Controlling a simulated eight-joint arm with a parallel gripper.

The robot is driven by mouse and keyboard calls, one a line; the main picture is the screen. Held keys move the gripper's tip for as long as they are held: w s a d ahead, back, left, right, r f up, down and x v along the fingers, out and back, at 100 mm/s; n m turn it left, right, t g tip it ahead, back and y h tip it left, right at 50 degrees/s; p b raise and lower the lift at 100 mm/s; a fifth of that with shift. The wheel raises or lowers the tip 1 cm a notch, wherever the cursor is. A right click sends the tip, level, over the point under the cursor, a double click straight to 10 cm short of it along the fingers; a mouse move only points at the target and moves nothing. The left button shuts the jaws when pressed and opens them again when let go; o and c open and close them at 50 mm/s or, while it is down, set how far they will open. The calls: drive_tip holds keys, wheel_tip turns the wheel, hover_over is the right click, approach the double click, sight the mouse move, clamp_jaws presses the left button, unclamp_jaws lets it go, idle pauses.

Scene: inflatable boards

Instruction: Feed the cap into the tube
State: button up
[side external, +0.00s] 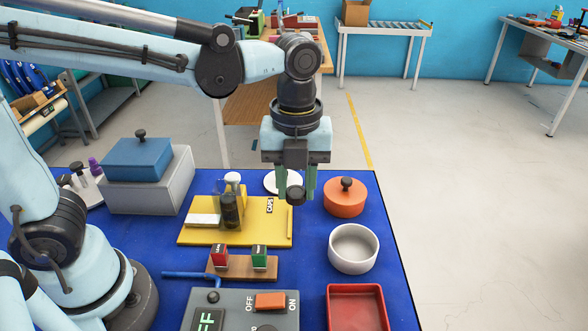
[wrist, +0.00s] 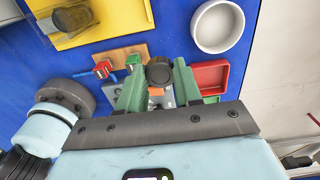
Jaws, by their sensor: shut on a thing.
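A small black cap (side external: 295,195) is held between the green fingers of my gripper (side external: 296,189), above the table to the right of the yellow board (side external: 204,236). In the wrist view the round black cap (wrist: 159,70) shows between the fingertips (wrist: 157,78). A dark upright cylinder, which looks like the tube (side external: 230,213), stands on the yellow board with a see-through olive piece beside it. It also shows in the wrist view (wrist: 73,18) at the upper left. My gripper is to the right of the tube and apart from it. The tube's opening is not clear.
A white dish (side external: 270,183) lies behind my gripper. An orange lidded pot (side external: 345,199), a white bowl (side external: 354,263) and a red tray (side external: 342,290) stand to the right. Red and green blocks on a wooden base (side external: 243,274) and a grey switch box (side external: 230,298) are in front.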

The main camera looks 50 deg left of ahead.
drive_tip(key=s+a+r+n, duration=0.1)
drive_tip(key=s+a+n, duration=0.1)
drive_tip(key=a, duration=0.5)
drive_tip(key=s+a+r+n, duration=0.1)
drive_tip(key=s+a, duration=0.2)
drive_tip(key=a, duration=0.4)
drive_tip(key=shift+w+a+f, duration=0.15)
drive_tip(key=shift+f, duration=2.45)
drive_tip(key=o, duration=1.6)
drive_tip(key=shift+c, duration=0.2)
wheel_tip(320, 180, up, 7)
